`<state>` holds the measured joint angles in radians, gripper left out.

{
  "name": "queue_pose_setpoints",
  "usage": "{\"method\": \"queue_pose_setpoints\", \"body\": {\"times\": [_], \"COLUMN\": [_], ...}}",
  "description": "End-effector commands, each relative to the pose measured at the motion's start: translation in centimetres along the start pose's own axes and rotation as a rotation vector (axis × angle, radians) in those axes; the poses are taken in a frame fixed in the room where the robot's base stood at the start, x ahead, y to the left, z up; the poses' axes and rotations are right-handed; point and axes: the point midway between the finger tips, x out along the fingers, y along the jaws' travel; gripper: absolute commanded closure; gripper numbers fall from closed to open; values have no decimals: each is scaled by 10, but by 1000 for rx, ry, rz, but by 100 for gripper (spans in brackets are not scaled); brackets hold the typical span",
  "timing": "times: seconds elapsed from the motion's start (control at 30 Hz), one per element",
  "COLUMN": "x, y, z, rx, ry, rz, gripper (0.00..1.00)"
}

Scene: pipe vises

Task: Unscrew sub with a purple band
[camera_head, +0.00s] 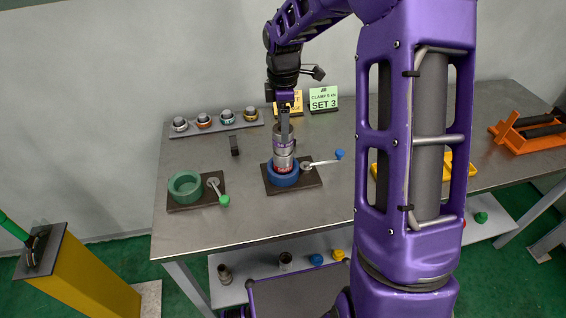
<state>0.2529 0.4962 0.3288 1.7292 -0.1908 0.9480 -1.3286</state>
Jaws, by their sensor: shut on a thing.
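The sub with a purple band (284,157) is a grey metal cylinder standing upright in the blue vise (283,178) in the middle of the table. A reddish ring shows low on it, near the vise's rim. My gripper (284,128) is directly above, pointing down, and is shut on the upper part of the sub. The exact contact of the fingers is too small to see. The blue vise has a crank with a blue knob (340,154) reaching out to the right.
A green vise (186,187) with a green-knobbed crank stands empty to the left. A rack (217,123) with several banded parts lies at the back left. A small dark block (234,146) and a green SET 3 sign (323,99) stand nearby.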

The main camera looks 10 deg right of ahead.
Motion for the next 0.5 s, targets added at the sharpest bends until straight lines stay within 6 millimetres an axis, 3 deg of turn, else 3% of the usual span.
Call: {"method": "queue_pose_setpoints", "body": {"times": [0.5], "x": [-12], "y": [1], "z": [0], "rx": [1], "ry": [1], "rz": [3], "gripper": [100]}}
